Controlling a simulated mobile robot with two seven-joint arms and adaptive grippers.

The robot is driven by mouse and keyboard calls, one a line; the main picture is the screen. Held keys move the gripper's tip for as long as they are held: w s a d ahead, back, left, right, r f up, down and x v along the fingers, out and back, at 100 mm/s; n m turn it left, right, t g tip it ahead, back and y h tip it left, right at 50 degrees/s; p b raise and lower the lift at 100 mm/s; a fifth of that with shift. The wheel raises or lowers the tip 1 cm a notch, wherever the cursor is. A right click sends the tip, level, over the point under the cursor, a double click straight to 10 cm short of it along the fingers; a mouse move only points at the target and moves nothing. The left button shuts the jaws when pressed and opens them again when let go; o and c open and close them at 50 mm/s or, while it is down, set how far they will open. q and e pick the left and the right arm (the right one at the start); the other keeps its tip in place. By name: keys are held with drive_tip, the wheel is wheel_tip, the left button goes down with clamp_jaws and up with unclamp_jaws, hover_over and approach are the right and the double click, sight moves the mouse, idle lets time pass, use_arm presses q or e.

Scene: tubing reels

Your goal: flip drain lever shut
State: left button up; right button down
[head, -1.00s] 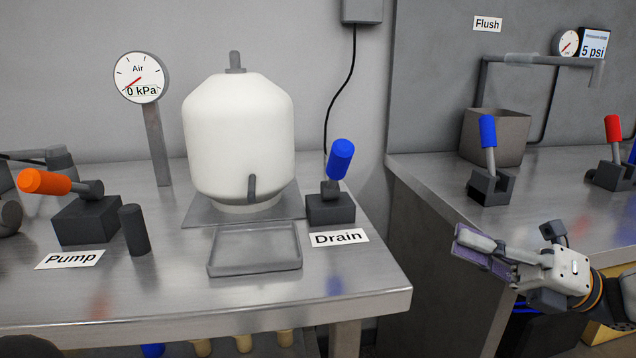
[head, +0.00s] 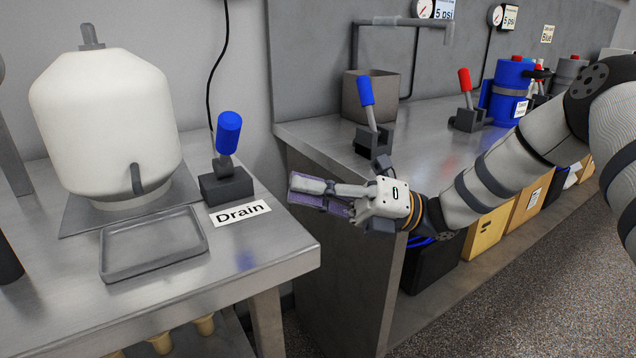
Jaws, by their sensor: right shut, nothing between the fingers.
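The drain lever (head: 229,134) has a blue grip and stands nearly upright, leaning slightly right, on a dark base block (head: 226,186). The Drain label (head: 240,212) lies on the table in front of it. My right gripper (head: 292,190) is to the right of the lever, past the table's right edge, apart from the lever. It points left, its fingers are closed together and nothing is held. My left gripper is not in view.
A white tank (head: 106,120) and a shallow grey tray (head: 150,246) stand left of the lever on the metal table (head: 200,325). A second bench (head: 420,125) behind my right arm holds another blue lever (head: 367,95), a red lever (head: 465,85) and a blue canister (head: 510,90).

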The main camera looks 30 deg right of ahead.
sight(226, 148)
drive_tip(key=x, duration=0.5)
drive_tip(key=shift+w+a+r, duration=0.2)
drive_tip(key=shift+r, duration=0.05)
drive_tip(key=shift+w+a+r, duration=0.3)
drive_tip(key=shift+w+r, duration=0.4)
drive_tip(key=shift+w, duration=0.2)
drive_tip(key=shift+w+a+r, duration=0.1)
drive_tip(key=shift+w+r, duration=0.2)
drive_tip(key=shift+w, duration=0.05)
drive_tip(key=shift+w+r, duration=0.15)
drive_tip(key=shift+r, duration=0.2)
